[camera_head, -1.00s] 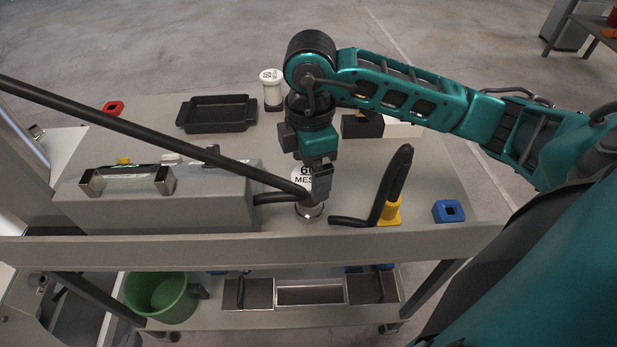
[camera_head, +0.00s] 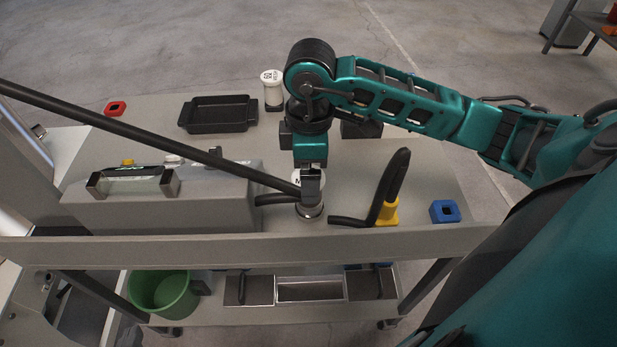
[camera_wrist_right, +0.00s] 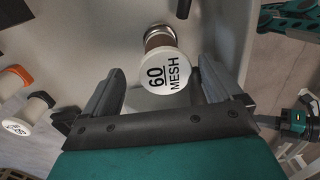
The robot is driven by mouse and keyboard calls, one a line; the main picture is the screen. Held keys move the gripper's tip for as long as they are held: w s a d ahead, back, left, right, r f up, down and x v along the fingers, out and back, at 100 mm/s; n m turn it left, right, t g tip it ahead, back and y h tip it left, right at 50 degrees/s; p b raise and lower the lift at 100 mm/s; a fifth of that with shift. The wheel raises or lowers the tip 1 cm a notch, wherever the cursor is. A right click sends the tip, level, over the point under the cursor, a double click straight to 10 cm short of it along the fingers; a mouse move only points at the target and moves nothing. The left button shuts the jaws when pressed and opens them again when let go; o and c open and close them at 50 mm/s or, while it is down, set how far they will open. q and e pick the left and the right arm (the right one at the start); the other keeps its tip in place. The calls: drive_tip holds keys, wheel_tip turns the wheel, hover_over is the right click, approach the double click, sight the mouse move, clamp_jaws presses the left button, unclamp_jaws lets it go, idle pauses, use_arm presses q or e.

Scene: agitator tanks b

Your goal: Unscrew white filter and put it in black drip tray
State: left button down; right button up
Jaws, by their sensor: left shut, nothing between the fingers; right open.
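The white filter (camera_wrist_right: 166,72), marked 60 MESH, stands on a metal collar (camera_head: 312,211) on the grey top; my gripper hides much of it in the head view. My right gripper (camera_head: 309,190), on the arm from the right, is over it. In the right wrist view its open fingers (camera_wrist_right: 160,92) lie to either side of the cap, with gaps. The black drip tray (camera_head: 218,124) lies empty behind, to the left. A small teal and dark part at the right wrist view's right edge looks like my left gripper (camera_wrist_right: 297,121), shut and empty.
Another white-capped filter (camera_head: 272,92) stands right of the tray. A long dark rod (camera_head: 150,136) slants in from the left to the filter. A grey case (camera_head: 215,205) stands left, a black lever (camera_head: 392,183) and blue block (camera_head: 445,212) right.

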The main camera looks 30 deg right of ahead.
drive_tip(key=shift+a+m, duration=0.2)
drive_tip(key=shift+m, duration=0.1)
drive_tip(key=shift+d+m+p, duration=0.2)
drive_tip(key=shift+m+p, duration=0.1)
drive_tip(key=shift+m, duration=0.1)
drive_tip(key=shift+m, duration=0.3)
drive_tip(key=shift+f+b, duration=0.85)
drive_tip(key=shift+f, duration=0.45)
drive_tip(key=shift+r, duration=0.1)
drive_tip(key=shift+c, duration=1.2)
drive_tip(key=c, duration=1.3)
